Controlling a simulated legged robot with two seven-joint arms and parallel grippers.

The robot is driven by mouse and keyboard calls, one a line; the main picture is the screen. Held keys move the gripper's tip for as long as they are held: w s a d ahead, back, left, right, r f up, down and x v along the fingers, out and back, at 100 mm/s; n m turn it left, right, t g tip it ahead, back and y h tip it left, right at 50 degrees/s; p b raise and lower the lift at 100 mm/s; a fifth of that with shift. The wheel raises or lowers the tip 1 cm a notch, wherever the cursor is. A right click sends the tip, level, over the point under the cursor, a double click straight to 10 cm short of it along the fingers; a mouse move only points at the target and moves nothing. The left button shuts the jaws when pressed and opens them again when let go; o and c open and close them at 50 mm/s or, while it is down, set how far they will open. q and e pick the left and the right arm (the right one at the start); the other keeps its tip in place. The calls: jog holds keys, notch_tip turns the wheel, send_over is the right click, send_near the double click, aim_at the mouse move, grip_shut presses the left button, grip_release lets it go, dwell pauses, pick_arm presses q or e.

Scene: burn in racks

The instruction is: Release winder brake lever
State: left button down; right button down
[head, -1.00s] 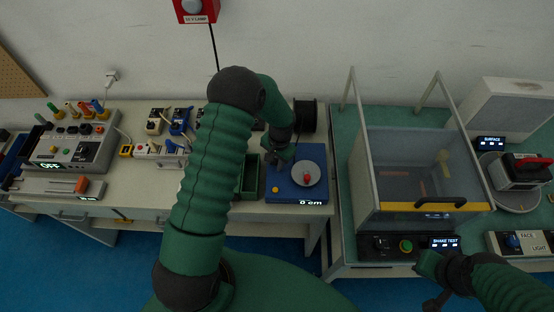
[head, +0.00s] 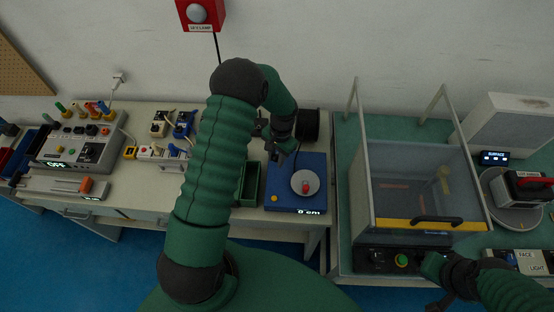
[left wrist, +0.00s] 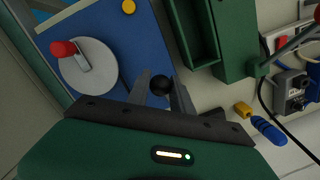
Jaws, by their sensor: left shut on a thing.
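The winder is a blue base (head: 285,197) with a pale disc (head: 312,184) carrying a red knob (head: 306,187), a yellow-orange button (head: 274,198) and a display reading 0 cm. In the left wrist view the blue base (left wrist: 125,45), disc (left wrist: 78,72) and red knob (left wrist: 63,49) show at upper left. My left gripper (head: 279,153) is at the back left of the base. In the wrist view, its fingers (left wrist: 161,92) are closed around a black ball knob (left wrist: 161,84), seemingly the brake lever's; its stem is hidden. My right gripper (head: 434,270) is by the shake-test panel, jaws unclear.
A green bin (head: 247,187) stands left of the winder and a dark spool (head: 308,126) behind it. A clear shake-test box (head: 405,180) with a black handle stands to the right. A control box (head: 75,147) and several small devices sit on the left bench.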

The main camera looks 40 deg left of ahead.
pick_arm(q)
jog(key=shift+w+a+r, duration=0.1)
jog(key=shift+w, duration=0.05)
jog(key=c, duration=1.4)
grip_release()
jog(key=shift+c, duration=0.2)
notch_tip(320, 180, up, 17)
jog(key=w+b, duration=0.1)
jog(key=b, duration=0.1)
jog(key=shift+w+d+f+b, duration=0.2)
jog(key=shift+w+d+b, duration=0.1)
jog(key=shift+w, duration=0.1)
jog(key=shift+s, duration=0.1)
jog(key=s+d+f+t+b, duration=0.1)
jog(key=s+d+f+t, duration=0.1)
jog(key=s+d, duration=0.4)
jog(key=s+d+f+t+b, duration=0.1)
jog(key=s+d+f+t, duration=0.1)
jog(key=s+d, duration=0.4)
jog(key=s, duration=0.3)
jog(key=shift+f+n, duration=0.35)
jog(key=shift+n, duration=0.05)
